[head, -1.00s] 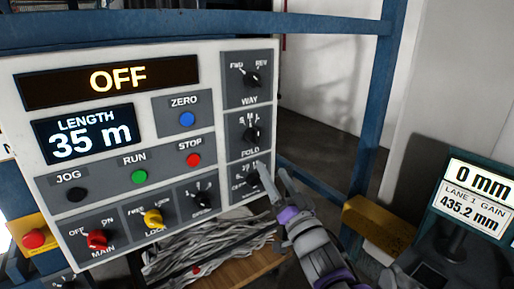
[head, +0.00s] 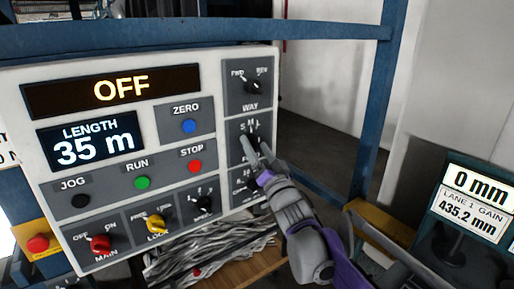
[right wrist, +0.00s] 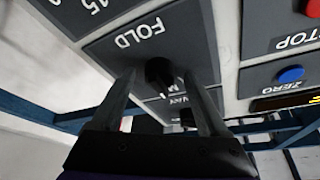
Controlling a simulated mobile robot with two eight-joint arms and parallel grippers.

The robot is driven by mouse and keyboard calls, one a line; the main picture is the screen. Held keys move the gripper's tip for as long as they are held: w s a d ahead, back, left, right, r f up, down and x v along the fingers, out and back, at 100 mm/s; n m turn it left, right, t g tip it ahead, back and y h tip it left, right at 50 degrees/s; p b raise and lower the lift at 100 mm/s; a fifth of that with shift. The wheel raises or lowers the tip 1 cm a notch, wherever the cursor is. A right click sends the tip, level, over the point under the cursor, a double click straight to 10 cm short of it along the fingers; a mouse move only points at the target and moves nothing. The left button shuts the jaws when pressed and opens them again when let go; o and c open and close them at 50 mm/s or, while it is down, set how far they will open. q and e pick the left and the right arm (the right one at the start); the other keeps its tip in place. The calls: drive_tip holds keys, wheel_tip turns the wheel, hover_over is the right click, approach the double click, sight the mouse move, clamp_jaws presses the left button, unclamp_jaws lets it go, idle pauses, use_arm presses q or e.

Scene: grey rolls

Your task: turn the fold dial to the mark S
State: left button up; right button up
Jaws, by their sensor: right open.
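The fold dial (right wrist: 160,71) is a black knob on a grey plate (right wrist: 110,45) marked FOLD, on the right side of the white control panel (head: 90,180). In the head view the marks S, M and L show above it, while my right gripper (head: 254,143) covers much of the knob and the lettering below. In the right wrist view my open right gripper (right wrist: 160,75) has one finger on each side of the knob, with gaps visible. The mark the dial points to cannot be made out. My left gripper is not in view.
The way dial (head: 253,86) is just above and another dial (head: 247,184) just below. Blue frame bars (head: 370,110) stand to the right, and a display stand (head: 470,210) is at far right. Grey strands (head: 210,250) lie under the panel.

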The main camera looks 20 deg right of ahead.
clamp_jaws()
drive_tip(key=shift+n, duration=0.3)
drive_tip(key=shift+d+f+n+y, duration=0.1)
drive_tip(key=shift+d+n+y, duration=0.1)
drive_tip(key=shift+n+y, duration=1.15)
drive_tip(key=shift+w+d+n+g+y, duration=0.15)
drive_tip(key=shift+n+y, duration=0.35)
drive_tip(key=shift+n, duration=0.8)
drive_tip(key=shift+s+a+n+g+y, duration=0.15)
drive_tip(key=shift+n+y, duration=0.3)
drive_tip(key=shift+n, duration=0.8)
drive_tip(key=shift+w+d+n, duration=0.1)
drive_tip(key=shift+n, duration=0.3)
unclamp_jaws()
